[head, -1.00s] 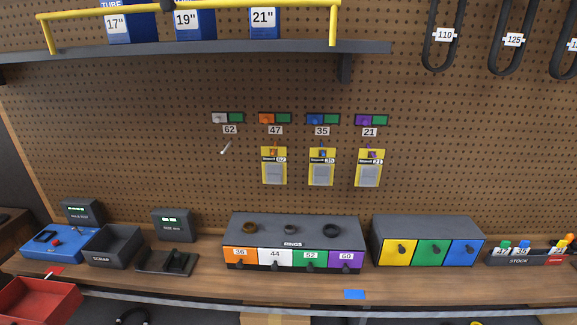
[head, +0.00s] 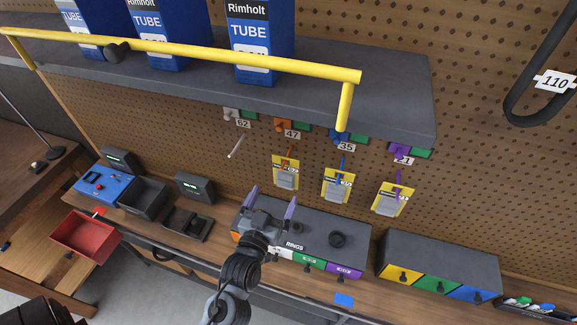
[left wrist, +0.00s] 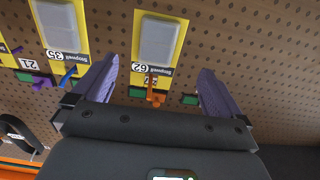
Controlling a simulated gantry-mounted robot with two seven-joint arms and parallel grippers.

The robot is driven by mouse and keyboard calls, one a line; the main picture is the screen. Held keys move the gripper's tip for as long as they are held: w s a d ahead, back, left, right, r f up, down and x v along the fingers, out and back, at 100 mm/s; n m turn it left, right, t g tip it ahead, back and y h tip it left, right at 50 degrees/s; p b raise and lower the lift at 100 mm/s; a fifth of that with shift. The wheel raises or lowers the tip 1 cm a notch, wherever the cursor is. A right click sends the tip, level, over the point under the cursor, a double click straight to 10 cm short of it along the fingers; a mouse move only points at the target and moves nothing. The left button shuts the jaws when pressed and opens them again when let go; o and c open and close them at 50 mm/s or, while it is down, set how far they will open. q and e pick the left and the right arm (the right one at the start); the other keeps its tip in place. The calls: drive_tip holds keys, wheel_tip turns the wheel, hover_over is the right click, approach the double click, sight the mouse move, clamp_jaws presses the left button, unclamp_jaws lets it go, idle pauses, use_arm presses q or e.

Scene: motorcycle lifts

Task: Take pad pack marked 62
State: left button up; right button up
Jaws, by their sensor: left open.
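The pad pack marked 62 (head: 286,180) is a yellow card with a grey pad, hanging on the orange hook labelled 47. In the left wrist view the pack (left wrist: 163,40) shows upside down, its 62 readable, beyond and between the purple fingers. My left gripper (head: 273,196) is open and empty, in front of and below this pack, apart from it. The white hook labelled 62 (head: 235,148) is bare. Packs on the blue hook (head: 338,188) and the purple hook (head: 392,199) hang to the right. My right gripper is not in view.
A grey shelf (head: 390,90) with a yellow rail (head: 200,52) and blue tube boxes juts out above the hooks. The rings box (head: 355,256) stands below, partly behind my arm. A drawer box (head: 440,258) is to the right, a red bin (head: 85,238) at left.

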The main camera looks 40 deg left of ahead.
sight(284, 177)
use_arm(q)
drive_tip(key=x, duration=0.4)
drive_tip(key=shift+d+r, duration=0.1)
drive_tip(key=shift+r, duration=0.15)
drive_tip(key=shift+w+a+p, duration=0.25)
drive_tip(key=shift+w+p, duration=0.05)
drive_tip(key=shift+w, duration=0.25)
drive_tip(key=x, duration=0.1)
drive_tip(key=p+x, duration=0.1)
drive_tip(key=x, duration=0.2)
drive_tip(key=shift+w+d+r, duration=0.15)
drive_tip(key=shift+d+r, duration=0.05)
drive_tip(key=shift+r, duration=0.05)
drive_tip(key=shift+w+a+f+p, duration=0.1)
drive_tip(key=shift+w+a+p, duration=0.2)
drive_tip(key=shift+w, duration=0.3)
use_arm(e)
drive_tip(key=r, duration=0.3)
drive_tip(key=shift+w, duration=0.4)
use_arm(q)
drive_tip(key=c, duration=1)
